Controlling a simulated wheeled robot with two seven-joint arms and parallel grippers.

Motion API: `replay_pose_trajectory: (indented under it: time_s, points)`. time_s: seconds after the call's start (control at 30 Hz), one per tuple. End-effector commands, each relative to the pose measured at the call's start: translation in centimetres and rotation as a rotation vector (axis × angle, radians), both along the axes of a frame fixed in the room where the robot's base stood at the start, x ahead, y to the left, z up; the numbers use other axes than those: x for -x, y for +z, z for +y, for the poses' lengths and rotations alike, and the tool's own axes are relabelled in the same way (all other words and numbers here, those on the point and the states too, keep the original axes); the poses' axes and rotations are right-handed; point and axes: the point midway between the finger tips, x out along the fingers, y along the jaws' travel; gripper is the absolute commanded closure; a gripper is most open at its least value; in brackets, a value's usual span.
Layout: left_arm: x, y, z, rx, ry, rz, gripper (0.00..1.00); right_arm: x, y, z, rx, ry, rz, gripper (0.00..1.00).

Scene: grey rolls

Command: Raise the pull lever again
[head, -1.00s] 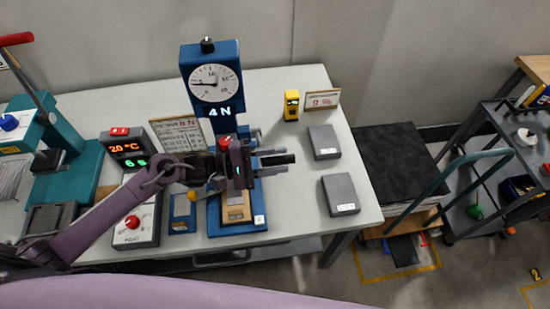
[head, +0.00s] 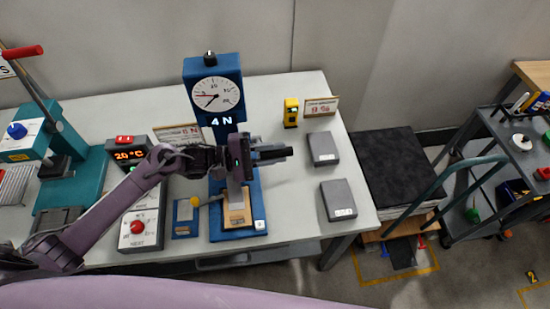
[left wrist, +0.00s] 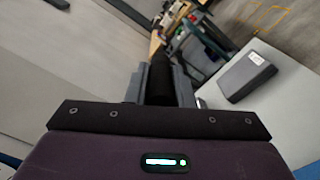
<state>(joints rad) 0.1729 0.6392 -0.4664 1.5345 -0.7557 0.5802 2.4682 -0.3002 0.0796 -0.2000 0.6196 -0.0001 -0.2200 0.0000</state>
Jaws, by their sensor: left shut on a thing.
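The pull tester is a blue stand (head: 211,72) with a round dial and a "4 N" readout. Its pull lever has a black grip (head: 277,153), sticking out to the right in front of the column. My left gripper (head: 262,154) comes in from the left and is shut on this grip. In the left wrist view the dark grip (left wrist: 160,80) lies between the two grey fingers of my left gripper (left wrist: 159,88). My gripper and wrist hide the lever's inner part and some of the stand. My right gripper is out of view.
Two grey boxes (head: 323,148) and a yellow device (head: 291,112) stand to the right. A heater box (head: 138,226) and a small blue block (head: 185,216) stand to the left. A teal press (head: 75,180) is farther left. A trolley (head: 495,165) stands beyond the table.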

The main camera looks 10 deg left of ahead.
Motion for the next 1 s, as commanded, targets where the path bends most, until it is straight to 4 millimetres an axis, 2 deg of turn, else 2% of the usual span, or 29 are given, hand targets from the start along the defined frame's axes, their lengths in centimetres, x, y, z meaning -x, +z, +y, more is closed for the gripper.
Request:
replay_pose_trajectory:
  time_s: [0.03, 0.1, 0.4, 0.7, 1.0]
  points:
    - [-0.8, 1.3, 0.3, 0.0, 0.005, -0.008, 1.0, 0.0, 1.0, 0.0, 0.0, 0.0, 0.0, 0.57]
    - [-1.5, 2.0, 0.5, 0.001, 0.006, -0.01, 1.0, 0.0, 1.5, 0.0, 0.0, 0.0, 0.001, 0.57]
    - [-4.5, 4.0, 1.5, -0.001, 0.006, -0.01, 1.0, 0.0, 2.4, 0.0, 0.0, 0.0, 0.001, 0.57]
    - [-6.2, 4.8, 2.1, -0.003, 0.007, -0.01, 1.0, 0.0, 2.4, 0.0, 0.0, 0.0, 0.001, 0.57]
    - [-6.5, 4.8, 2.2, -0.005, 0.007, -0.008, 1.0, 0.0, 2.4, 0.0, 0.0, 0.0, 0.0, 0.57]
